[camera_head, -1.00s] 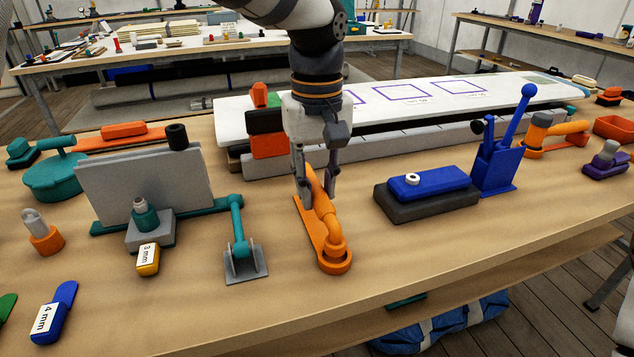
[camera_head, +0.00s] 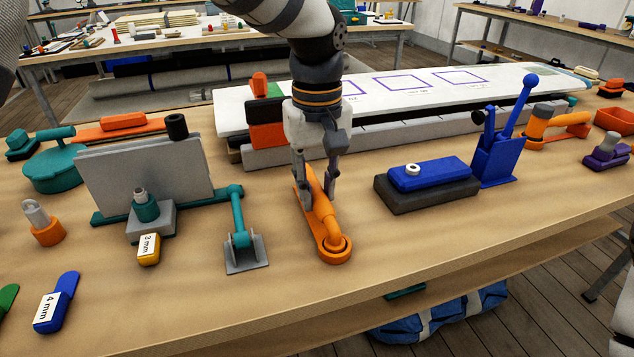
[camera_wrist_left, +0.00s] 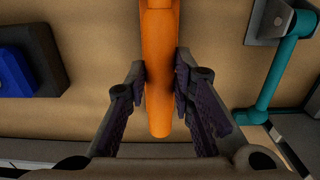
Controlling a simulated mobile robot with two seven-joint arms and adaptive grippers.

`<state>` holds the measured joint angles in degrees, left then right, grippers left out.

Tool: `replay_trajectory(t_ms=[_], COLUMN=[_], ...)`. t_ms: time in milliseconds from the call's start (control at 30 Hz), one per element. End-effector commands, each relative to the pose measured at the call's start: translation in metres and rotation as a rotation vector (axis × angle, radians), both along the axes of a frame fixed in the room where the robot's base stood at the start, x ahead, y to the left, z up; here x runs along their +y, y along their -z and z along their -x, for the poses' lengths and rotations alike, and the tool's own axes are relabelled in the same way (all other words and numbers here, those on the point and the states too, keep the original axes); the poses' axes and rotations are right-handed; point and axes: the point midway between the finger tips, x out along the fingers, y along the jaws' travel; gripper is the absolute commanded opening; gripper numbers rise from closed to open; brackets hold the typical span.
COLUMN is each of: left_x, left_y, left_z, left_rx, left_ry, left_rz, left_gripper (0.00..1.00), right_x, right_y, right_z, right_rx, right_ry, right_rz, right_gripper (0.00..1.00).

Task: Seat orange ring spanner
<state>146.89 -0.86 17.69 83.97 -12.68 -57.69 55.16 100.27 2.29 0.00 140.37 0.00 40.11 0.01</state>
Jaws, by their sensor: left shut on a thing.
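The orange ring spanner (camera_head: 325,207) lies lengthwise over a flat orange holder (camera_head: 304,212) on the bench. Its ring end points toward the near edge and appears within the holder's round rimmed end. I cannot tell whether it rests fully on the bottom. My left gripper (camera_head: 316,200) points down and is shut on the spanner's handle. In the left wrist view the orange handle (camera_wrist_left: 160,60) runs between the two dark finger pads of the gripper (camera_wrist_left: 161,92).
A teal lever on a grey plate (camera_head: 245,262) stands close on the left. A blue block on a dark base (camera_head: 428,203) and a blue lever stand (camera_head: 497,160) are on the right. A long white board (camera_head: 400,105) lies behind. The bench in front is clear.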

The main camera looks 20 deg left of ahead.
Motion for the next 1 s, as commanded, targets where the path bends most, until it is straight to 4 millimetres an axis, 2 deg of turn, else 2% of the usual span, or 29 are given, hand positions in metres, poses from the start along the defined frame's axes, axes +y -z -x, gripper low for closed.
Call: replay_trajectory(t_ms=[100, 133, 233, 567, 667, 900, 1000], left_x=[0.0, 0.0, 0.0, 0.0, 0.0, 0.0, 0.0], left_y=[0.001, 0.001, 0.001, -0.003, -0.02, -0.085, -0.104], left_z=[0.0, 0.0, 0.0, 0.0, -0.001, -0.001, -0.001], left_rx=[0.001, 0.001, 0.001, 0.0, -0.005, -0.006, -0.003], left_ry=[0.0, 0.0, 0.0, 0.0, -0.002, -0.001, -0.001], left_rz=[-0.001, 0.0, 0.0, 0.0, 0.0, 0.0, 0.001], left_gripper=[0.0, 0.24, 0.46, 0.46, 0.46, 0.46, 0.46], right_x=[0.0, 0.0, 0.0, 0.0, 0.0, 0.0, 0.0], right_y=[0.0, 0.0, 0.0, 0.0, 0.0, 0.0, 0.0], right_z=[0.0, 0.0, 0.0, 0.0, 0.0, 0.0, 0.0], right_rx=[0.0, 0.0, 0.001, 0.001, 0.0, 0.0, 0.0], right_ry=[0.0, 0.0, 0.0, 0.0, 0.0, 0.0, 0.0], right_rz=[0.0, 0.0, 0.0, 0.0, 0.0, 0.0, 0.0], right_gripper=[0.4, 0.4, 0.4, 0.4, 0.4, 0.4, 0.4])
